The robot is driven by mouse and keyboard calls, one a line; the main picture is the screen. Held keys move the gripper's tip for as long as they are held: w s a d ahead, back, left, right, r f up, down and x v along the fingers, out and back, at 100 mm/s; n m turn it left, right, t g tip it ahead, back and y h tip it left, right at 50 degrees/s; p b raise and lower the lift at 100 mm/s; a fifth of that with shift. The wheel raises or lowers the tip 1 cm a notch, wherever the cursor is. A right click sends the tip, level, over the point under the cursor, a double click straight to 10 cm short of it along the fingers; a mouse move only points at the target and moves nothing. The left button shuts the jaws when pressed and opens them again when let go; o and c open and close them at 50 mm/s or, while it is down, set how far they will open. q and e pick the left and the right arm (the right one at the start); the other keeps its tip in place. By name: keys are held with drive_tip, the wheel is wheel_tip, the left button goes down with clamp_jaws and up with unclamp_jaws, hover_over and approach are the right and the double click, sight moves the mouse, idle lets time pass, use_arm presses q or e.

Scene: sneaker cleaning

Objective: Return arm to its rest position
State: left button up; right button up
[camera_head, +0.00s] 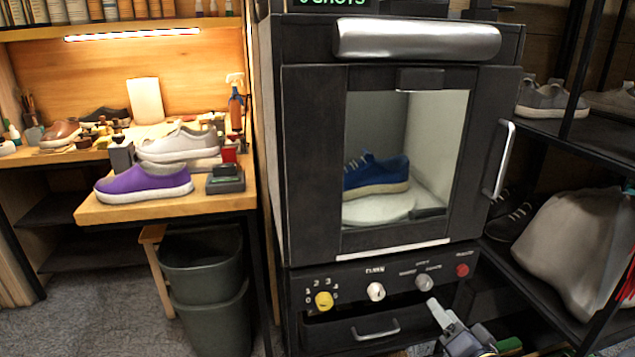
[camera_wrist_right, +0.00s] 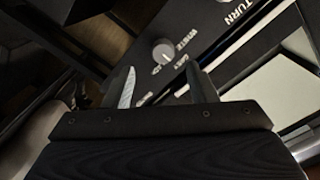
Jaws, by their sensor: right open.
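My right gripper (camera_head: 437,308) is low at the bottom right of the head view, in front of the machine's control panel (camera_head: 352,292). Its two fingers are apart, with nothing between them. In the right wrist view the open fingers (camera_wrist_right: 160,92) point toward the panel, with a grey knob (camera_wrist_right: 163,52) beyond them. My left gripper is in neither view. The black machine (camera_head: 310,160) has a closed windowed door with a blue sneaker (camera_head: 376,176) on a round white plate (camera_head: 380,206) inside.
A silver door handle (camera_head: 499,160) sticks out at the machine's right. A shelf rack (camera_head: 560,125) with shoes and a pale bag (camera_head: 570,245) stands right. Dark bins (camera_head: 203,270) stand below.

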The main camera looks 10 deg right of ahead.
drive_tip(key=s+a+r+n+g+y+p, duration=0.1)
drive_tip(key=s+a+n+g, duration=0.1)
drive_tip(key=s+a+g, duration=0.35)
drive_tip(key=s+a+r+n+g+y, duration=0.1)
drive_tip(key=s+a+r+n+g, duration=0.15)
drive_tip(key=s, duration=0.65)
drive_tip(key=s+a+n+g+y+p, duration=0.1)
drive_tip(key=s+a+n+g, duration=0.1)
drive_tip(key=s+a+g, duration=0.35)
wheel_tip(320, 180, up, 27)
drive_tip(key=s+d+t+p, duration=0.1)
drive_tip(key=p, duration=2.5)
drive_tip(key=shift+d, duration=0.2)
